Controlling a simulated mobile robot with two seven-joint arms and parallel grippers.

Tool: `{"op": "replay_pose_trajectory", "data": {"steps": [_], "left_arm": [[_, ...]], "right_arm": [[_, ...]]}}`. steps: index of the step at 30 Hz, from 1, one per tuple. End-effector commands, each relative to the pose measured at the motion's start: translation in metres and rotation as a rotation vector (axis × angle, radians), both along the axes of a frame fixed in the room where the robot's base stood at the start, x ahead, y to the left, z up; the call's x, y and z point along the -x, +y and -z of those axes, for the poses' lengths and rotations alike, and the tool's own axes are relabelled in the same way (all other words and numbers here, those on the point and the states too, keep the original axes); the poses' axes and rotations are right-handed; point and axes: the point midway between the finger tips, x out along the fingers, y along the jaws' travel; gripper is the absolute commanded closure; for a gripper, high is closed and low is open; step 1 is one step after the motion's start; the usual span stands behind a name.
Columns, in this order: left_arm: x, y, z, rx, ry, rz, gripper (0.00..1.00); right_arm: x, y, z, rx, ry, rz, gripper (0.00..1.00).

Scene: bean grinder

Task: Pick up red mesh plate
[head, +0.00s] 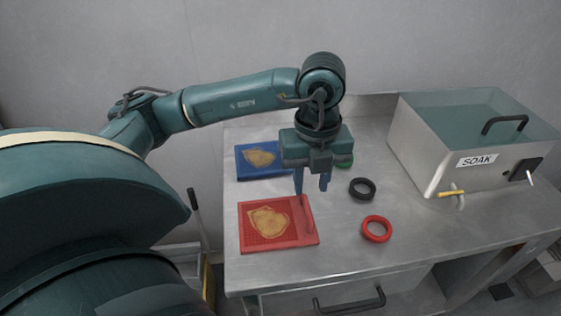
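The red mesh plate (250,238) lies flat near the front left of the metal table. A tan patch covers its middle, and a raised red strip runs near its right edge. My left gripper (311,188) points down just behind and above the plate's right part. Its two fingers are apart with nothing visible between them. I cannot tell its exact height over the plate. My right gripper is not in view.
A blue plate (246,171) with a tan patch lies behind, partly hidden by my gripper. A black ring (362,196), a red ring (366,234) and a partly hidden green item (345,164) lie to the right. A metal SOAK tank (440,165) stands at the back right.

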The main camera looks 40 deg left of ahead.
Motion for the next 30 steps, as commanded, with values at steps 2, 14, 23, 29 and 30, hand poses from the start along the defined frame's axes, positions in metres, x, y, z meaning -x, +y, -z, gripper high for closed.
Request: {"op": "replay_pose_trajectory", "data": {"steps": [2, 14, 23, 29, 30], "left_arm": [[0.001, 0.000, 0.015, 0.000, 0.004, -0.001, 0.69], [0.000, 0.005, 0.054, 0.000, 0.005, 0.000, 0.69], [-0.002, 0.005, 0.083, 0.003, 0.000, 0.002, 0.69], [-0.002, 0.005, 0.083, 0.003, 0.000, 0.002, 0.70], [-0.002, 0.005, 0.083, 0.003, 0.000, 0.002, 0.74]], "right_arm": [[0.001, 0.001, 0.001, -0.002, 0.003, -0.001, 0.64], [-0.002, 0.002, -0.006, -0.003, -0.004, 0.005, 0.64], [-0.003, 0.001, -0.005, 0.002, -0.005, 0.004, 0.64], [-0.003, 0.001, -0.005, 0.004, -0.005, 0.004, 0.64], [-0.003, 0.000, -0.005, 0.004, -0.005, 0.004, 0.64]]}}
